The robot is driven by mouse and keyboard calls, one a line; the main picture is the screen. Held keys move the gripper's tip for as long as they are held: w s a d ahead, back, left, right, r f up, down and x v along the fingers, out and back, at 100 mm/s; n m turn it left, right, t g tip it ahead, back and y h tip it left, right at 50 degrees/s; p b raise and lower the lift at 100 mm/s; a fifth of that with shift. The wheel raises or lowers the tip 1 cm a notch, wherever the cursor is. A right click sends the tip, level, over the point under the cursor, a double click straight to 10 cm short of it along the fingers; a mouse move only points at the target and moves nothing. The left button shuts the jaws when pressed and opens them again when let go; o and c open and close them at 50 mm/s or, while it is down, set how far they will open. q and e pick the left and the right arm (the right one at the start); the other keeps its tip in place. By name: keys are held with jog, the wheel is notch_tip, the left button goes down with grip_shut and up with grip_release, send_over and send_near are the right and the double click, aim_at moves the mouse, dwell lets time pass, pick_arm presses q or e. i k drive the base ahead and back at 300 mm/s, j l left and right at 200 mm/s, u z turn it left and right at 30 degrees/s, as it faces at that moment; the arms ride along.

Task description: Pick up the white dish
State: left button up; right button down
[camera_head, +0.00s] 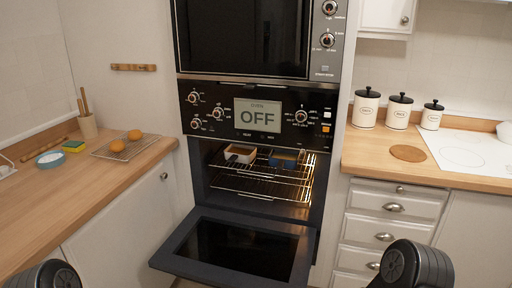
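A white dish (240,153) sits on the left of the upper rack inside the open lower oven. Its inside looks brownish. A blue dish (285,158) stands on the same rack to its right, with a gap between them. The oven door (236,250) is folded down and open. Only rounded dark parts of my arms show at the bottom left and bottom right edges, well in front of the oven. Neither gripper's fingers are in view.
The oven racks (262,187) are lit inside. The left counter (95,190) holds a cooling rack with two orange-brown items, a sponge and a small bowl. The right counter (450,172) holds three white canisters, a round board and a hob.

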aim_at(238, 156)
jog(key=i, duration=0.6)
jog(key=u, duration=1)
